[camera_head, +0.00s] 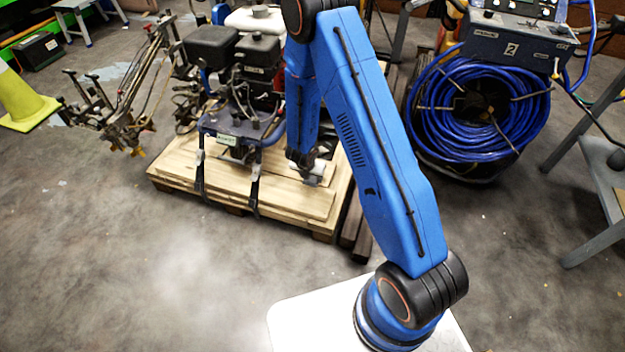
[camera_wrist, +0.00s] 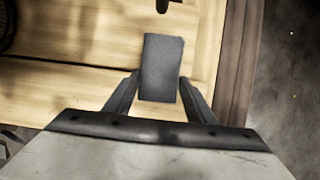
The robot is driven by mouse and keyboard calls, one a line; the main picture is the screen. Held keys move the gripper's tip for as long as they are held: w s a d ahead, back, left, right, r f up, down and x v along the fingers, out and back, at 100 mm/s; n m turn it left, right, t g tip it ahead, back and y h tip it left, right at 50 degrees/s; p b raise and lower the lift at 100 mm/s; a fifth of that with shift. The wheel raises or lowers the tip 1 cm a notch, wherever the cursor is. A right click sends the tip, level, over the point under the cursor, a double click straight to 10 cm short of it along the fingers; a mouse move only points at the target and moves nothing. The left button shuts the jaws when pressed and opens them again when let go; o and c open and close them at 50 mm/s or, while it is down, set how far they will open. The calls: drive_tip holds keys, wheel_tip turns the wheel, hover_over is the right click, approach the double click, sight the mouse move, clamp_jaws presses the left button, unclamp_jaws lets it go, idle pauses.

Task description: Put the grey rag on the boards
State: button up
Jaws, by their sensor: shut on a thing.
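The grey rag (camera_wrist: 161,66) is a small dark grey rectangle in the wrist view, between the two fingers of my gripper (camera_wrist: 160,86). My gripper is shut on it near its lower end, and the rag's far part sticks out past the fingertips. The light wooden boards (camera_wrist: 75,85) spread beneath it; in the head view the boards (camera_head: 280,193) lie stacked on a pallet. My gripper (camera_head: 315,178) is low over their right part there. I cannot tell whether the rag touches the boards. My arm partly hides this spot in the head view.
The engine of the line striper (camera_head: 235,75) stands on the pallet, left of my gripper, with black straps over the boards' front edge. A coil of blue hose (camera_head: 480,115) is at the right. A yellow cone (camera_head: 22,97) stands far left. The front floor is clear.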

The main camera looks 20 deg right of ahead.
sight(312, 177)
drive_tip(key=shift+w+d+f, duration=0.15)
drive_tip(key=shift+w+d, duration=0.35)
drive_tip(key=shift+a+f, duration=0.1)
drive_tip(key=shift+f, duration=1.5)
drive_tip(key=o, duration=1)
drive_tip(key=shift+f, duration=0.1)
drive_tip(key=shift+o, duration=0.2)
drive_tip(key=v, duration=1.2)
drive_tip(key=shift+r, duration=0.2)
